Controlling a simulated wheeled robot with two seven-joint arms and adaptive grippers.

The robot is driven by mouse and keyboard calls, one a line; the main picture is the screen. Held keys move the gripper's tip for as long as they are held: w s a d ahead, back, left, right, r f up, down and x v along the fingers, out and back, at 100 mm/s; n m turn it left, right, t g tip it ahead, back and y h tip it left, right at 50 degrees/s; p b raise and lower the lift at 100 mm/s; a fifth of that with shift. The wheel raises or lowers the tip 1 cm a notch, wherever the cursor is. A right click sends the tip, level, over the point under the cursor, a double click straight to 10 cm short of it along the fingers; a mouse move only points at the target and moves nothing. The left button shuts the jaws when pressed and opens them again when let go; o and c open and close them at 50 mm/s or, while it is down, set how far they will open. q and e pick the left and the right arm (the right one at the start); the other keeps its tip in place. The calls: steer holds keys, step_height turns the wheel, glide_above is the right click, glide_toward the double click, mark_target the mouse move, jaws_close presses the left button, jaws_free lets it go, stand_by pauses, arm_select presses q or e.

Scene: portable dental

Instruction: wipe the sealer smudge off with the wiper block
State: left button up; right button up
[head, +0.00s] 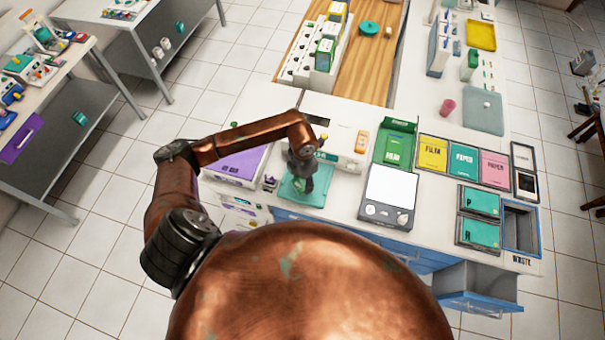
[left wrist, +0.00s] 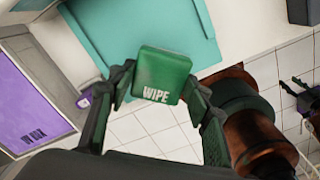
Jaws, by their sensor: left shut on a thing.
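My left gripper (head: 301,180) is over the teal mat (head: 318,197) near the front edge of the counter. In the left wrist view the gripper (left wrist: 160,84) is shut on the green wiper block (left wrist: 163,73), which has "WIPE" in white on its face. The teal mat also shows in the left wrist view (left wrist: 150,32), beyond the block. I cannot tell whether the block touches the mat. I cannot make out the sealer smudge in either view. My right gripper is not in view.
A purple-topped box (head: 238,164) stands left of the mat. A device with a white screen (head: 391,188) and a green box (head: 394,148) are to the right. Farther right are labelled trays and an open blue drawer (head: 480,303). A white machine (head: 340,125) stands behind the mat.

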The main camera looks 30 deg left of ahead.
arm_select(q)
step_height(320, 180, up, 2)
steer(key=shift+r+p, duration=0.1)
steer(key=shift+p, duration=0.3)
steer(key=shift+r+p, duration=0.6)
steer(key=shift+r, duration=0.55)
steer(key=shift+d, duration=0.1)
